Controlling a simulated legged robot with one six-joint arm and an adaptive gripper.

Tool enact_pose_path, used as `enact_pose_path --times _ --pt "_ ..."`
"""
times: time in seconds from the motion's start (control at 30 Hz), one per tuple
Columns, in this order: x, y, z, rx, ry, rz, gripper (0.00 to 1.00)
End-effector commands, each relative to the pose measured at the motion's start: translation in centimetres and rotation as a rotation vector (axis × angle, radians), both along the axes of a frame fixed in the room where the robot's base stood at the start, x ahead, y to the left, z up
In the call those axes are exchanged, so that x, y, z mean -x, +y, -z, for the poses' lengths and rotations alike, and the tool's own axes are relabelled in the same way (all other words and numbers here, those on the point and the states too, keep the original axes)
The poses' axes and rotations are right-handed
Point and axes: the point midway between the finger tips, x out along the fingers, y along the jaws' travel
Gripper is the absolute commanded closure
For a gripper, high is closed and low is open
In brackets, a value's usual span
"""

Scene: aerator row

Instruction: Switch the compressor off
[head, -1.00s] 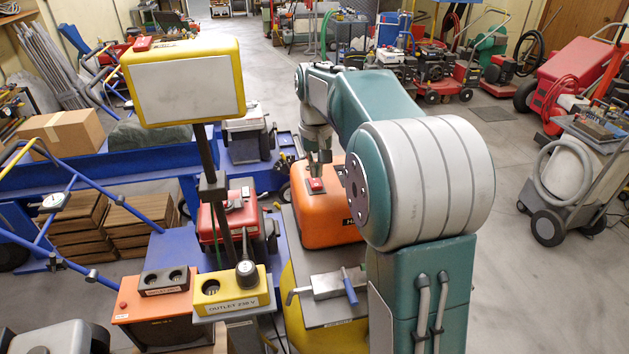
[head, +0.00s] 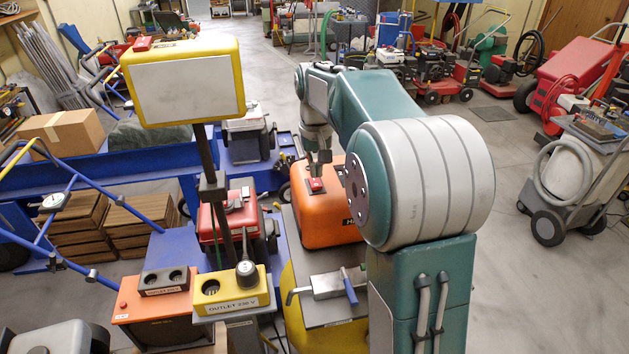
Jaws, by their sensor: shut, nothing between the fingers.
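An orange housing (head: 325,229) with a dark label on its front stands at the middle, behind a yellow body with a grey top plate; I take it to be the compressor. A small red switch (head: 316,185) sits on top of the housing. My gripper (head: 320,172) points down from the arm, shut and empty, with its tips right at the switch. I cannot tell whether they touch it. The switch's on or off position is too small to read. My arm hides the housing's right side.
A grey valve with a blue handle (head: 349,287) lies on the yellow body's plate (head: 335,314). A yellow-framed panel (head: 187,88) on a dark post stands to the left. A yellow outlet box (head: 232,294) and an orange box (head: 152,303) are at the front left. Open floor lies at right.

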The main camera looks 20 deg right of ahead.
Motion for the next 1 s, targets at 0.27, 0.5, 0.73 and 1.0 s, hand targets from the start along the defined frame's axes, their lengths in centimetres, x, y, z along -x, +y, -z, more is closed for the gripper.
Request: enact_pose_path --times 0.27,0.5,0.73,1.0 --pt "0.0 0.0 0.1 0.000 0.000 0.000 1.00" --pt "0.0 0.0 0.4 0.000 0.001 0.000 1.00" --pt "0.0 0.0 0.7 0.000 0.001 0.000 1.00" --pt "0.0 0.0 1.0 0.000 0.000 0.000 1.00"
